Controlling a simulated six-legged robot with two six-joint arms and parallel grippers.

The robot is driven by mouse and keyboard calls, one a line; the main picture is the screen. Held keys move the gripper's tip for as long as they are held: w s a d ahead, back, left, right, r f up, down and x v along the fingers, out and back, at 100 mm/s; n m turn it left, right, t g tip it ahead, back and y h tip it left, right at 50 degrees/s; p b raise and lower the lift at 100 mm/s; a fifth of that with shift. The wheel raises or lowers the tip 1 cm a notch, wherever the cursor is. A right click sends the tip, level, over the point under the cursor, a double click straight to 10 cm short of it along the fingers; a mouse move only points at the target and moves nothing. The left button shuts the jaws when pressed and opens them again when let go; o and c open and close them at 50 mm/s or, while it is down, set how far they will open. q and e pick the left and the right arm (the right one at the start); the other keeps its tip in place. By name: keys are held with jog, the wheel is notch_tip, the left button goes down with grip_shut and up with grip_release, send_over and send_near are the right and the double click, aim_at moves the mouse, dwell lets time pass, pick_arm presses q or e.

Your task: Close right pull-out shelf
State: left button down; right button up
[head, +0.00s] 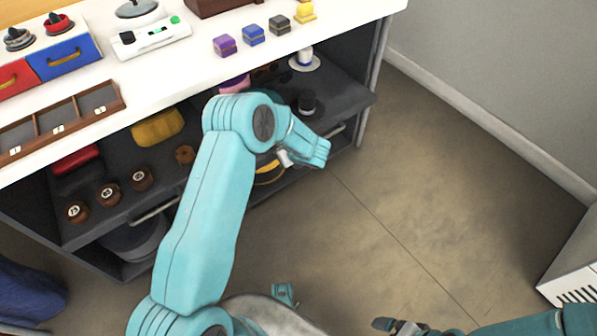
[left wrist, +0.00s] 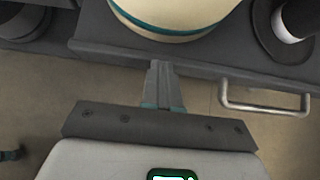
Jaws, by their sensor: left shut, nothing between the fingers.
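The right pull-out shelf (head: 340,92) is a dark tray under the white counter, standing out past the counter's leg. Its metal handle (left wrist: 265,108) is on the front face and shows in the left wrist view. A black top hat (head: 307,103) and a white hat (head: 304,59) stand on it. The left wrist view shows a cream hat (left wrist: 175,12) with a teal band. My left gripper (left wrist: 160,70) is shut and empty, its tips at the shelf's front edge, left of the handle; contact is unclear. In the head view my arm mostly hides it. My right gripper (head: 396,326) is low, away from the shelf.
The left pull-out shelf (head: 112,170) holds brown rolls and a yellow piece. The white counter (head: 185,72) carries a divided tray (head: 62,125), drawers (head: 62,58) and small coloured boxes. Open floor (head: 430,190) lies to the right, with a white vented box (head: 575,265) at the edge.

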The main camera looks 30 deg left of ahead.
pick_arm(q)
jog(key=a, duration=0.2)
jog(key=w+a, duration=0.1)
jog(key=a, duration=0.1)
jog(key=w+a+b, duration=0.1)
jog(key=a, duration=0.1)
jog(key=shift+w+a+f, duration=0.1)
jog(key=shift+w+a, duration=0.15)
jog(key=shift+a, duration=0.15)
jog(key=shift+w+a+r, duration=0.1)
jog(key=shift+a+r, duration=0.1)
jog(key=shift+a, duration=0.05)
pick_arm(e)
jog(key=shift+w+d+f, duration=0.2)
jog(key=shift+f, duration=0.55)
pick_arm(q)
jog(key=shift+a, duration=0.15)
